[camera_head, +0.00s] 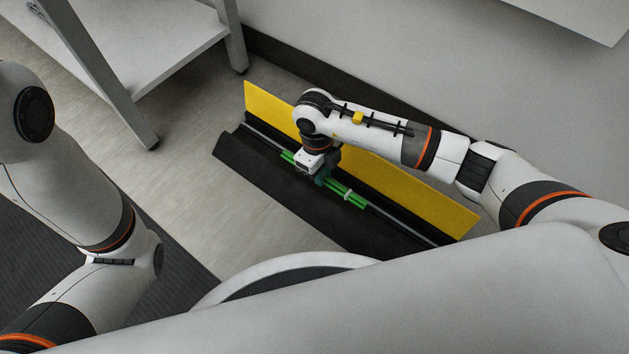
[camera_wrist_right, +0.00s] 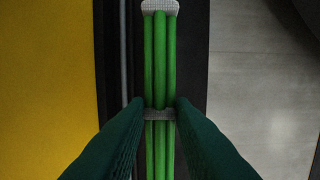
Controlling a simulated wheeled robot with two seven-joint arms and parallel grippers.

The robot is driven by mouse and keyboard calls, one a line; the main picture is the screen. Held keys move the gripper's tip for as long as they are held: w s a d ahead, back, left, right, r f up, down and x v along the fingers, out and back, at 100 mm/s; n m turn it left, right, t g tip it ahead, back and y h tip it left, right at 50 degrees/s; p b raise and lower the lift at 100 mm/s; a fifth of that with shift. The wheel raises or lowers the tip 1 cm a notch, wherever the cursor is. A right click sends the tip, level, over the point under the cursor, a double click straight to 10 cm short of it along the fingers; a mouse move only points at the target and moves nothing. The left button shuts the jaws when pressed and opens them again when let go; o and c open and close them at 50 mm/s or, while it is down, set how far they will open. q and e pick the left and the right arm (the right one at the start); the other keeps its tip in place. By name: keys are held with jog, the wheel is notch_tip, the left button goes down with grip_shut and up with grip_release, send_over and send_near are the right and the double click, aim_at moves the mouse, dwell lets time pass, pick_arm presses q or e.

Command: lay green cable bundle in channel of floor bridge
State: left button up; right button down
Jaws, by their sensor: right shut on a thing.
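The floor bridge (camera_head: 270,190) lies on the floor with its yellow lid (camera_head: 420,198) raised on the wall side. A thin grey line (camera_head: 405,228) runs along its black base beside the lid. The green cable bundle (camera_head: 354,198) has pale ties and runs roughly parallel to that line. In the right wrist view the bundle (camera_wrist_right: 161,60) is right of the grey line (camera_wrist_right: 124,50), over black base. My right gripper (camera_wrist_right: 161,108) is shut on the bundle near a tie, a finger on each side. I cannot tell whether the bundle rests in the channel or hangs above it. My left gripper is out of view.
A white table or shelf (camera_head: 140,45) stands at upper left, its leg near the bridge's far end. The wall (camera_head: 430,75) with dark skirting runs behind the lid. Pale floor (camera_head: 180,190) is clear left of the bridge. A dark mat (camera_head: 50,240) lies at far left.

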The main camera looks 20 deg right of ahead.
jog(key=shift+w+d+f, duration=0.2)
jog(key=shift+w+d, duration=0.15)
jog(key=shift+d, duration=0.05)
jog(key=shift+w+d+f+b, duration=0.1)
jog(key=shift+d+f+b, duration=0.05)
jog(key=shift+f+b, duration=1.2)
jog(key=shift+f, duration=0.3)
jog(key=c, duration=1.1)
grip_release()
jog(key=shift+c, duration=0.2)
jog(key=shift+r+p, duration=0.1)
jog(key=shift+p, duration=0.25)
